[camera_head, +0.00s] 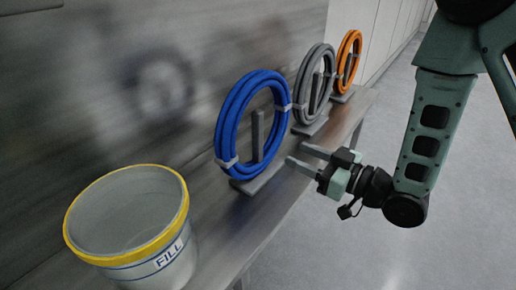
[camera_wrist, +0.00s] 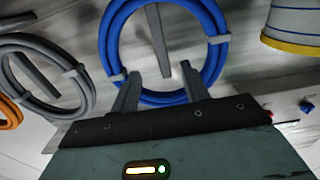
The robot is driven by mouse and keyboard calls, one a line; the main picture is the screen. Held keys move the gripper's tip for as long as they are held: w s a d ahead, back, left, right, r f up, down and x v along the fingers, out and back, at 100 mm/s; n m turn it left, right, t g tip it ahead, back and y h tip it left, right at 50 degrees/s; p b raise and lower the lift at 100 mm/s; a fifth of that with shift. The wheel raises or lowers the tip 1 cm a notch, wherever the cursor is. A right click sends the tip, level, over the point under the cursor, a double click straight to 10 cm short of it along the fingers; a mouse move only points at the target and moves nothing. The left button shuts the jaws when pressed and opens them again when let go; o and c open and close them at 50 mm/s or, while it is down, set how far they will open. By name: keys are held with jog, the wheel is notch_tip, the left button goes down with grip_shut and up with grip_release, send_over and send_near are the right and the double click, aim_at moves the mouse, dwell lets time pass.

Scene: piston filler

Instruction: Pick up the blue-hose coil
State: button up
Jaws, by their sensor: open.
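The blue-hose coil (camera_head: 226,126) stands upright on a grey stand (camera_head: 257,182) on the metal bench, bound with grey ties. My gripper (camera_head: 298,156) is open and empty, to the right of the coil's lower part, with its fingers pointing left toward it. In the wrist view the blue-hose coil (camera_wrist: 216,62) rises just beyond the fingertips of my gripper (camera_wrist: 160,82). Its lower edge shows between the two fingers. I cannot tell whether the fingers touch the hose.
A grey coil (camera_head: 300,80) and an orange coil (camera_head: 342,50) stand behind on the same bench. The bench edge (camera_head: 300,195) runs below my gripper. Open floor (camera_head: 340,250) lies right.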

aim_at(262, 136)
jog(key=b+x, duration=0.1)
jog(key=x, duration=0.3)
jog(key=b+x, duration=0.2)
jog(key=x, duration=0.2)
jog(key=b+x, duration=0.1)
jog(key=x, duration=0.3)
jog(key=shift+w+a+r+b, duration=0.2)
jog(key=shift+a+r+b, duration=0.05)
jog(key=shift+b, duration=0.1)
jog(key=shift+r, duration=0.1)
grip_shut()
